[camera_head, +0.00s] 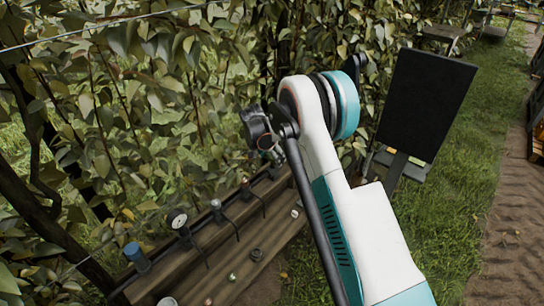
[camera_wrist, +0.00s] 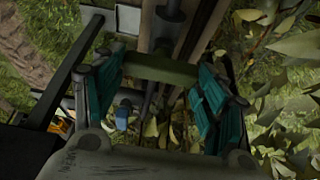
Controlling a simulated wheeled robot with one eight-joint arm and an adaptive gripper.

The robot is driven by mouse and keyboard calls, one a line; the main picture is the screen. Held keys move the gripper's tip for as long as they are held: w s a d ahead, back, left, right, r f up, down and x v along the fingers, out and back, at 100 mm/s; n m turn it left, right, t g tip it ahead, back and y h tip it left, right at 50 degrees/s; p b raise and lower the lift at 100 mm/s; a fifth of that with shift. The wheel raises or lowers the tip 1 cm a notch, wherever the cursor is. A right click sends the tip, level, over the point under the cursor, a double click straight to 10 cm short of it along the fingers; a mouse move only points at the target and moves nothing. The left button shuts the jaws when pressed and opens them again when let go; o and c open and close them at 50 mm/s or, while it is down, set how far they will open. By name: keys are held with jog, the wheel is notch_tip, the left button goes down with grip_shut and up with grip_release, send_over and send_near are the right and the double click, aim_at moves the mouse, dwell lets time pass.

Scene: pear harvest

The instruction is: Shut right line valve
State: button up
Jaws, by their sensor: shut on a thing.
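In the wrist view, the two teal fingers of my gripper (camera_wrist: 163,88) stand on either side of a dark olive-green bar-shaped handle (camera_wrist: 165,69). The bar spans the gap between the fingers and touches both. I take it for the valve handle, on a dark pipe fitting (camera_wrist: 168,32). A small blue-tipped part (camera_wrist: 122,118) shows beside the left finger. In the head view, my gripper (camera_head: 266,150) is at the far right end of the wooden rail, mostly hidden behind my arm, and the held valve cannot be made out there.
The wooden rail (camera_head: 185,268) carries a round gauge (camera_head: 177,218), a blue-capped part (camera_head: 137,256) and several dark fittings with thin tubes. Dense leafy branches (camera_head: 150,90) stand close behind. Grass (camera_head: 470,180) and a dirt track (camera_head: 510,235) are open to the right.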

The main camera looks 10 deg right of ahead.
jog(key=o, duration=1)
jog(key=shift+o, duration=0.2)
jog(key=v, duration=1.2)
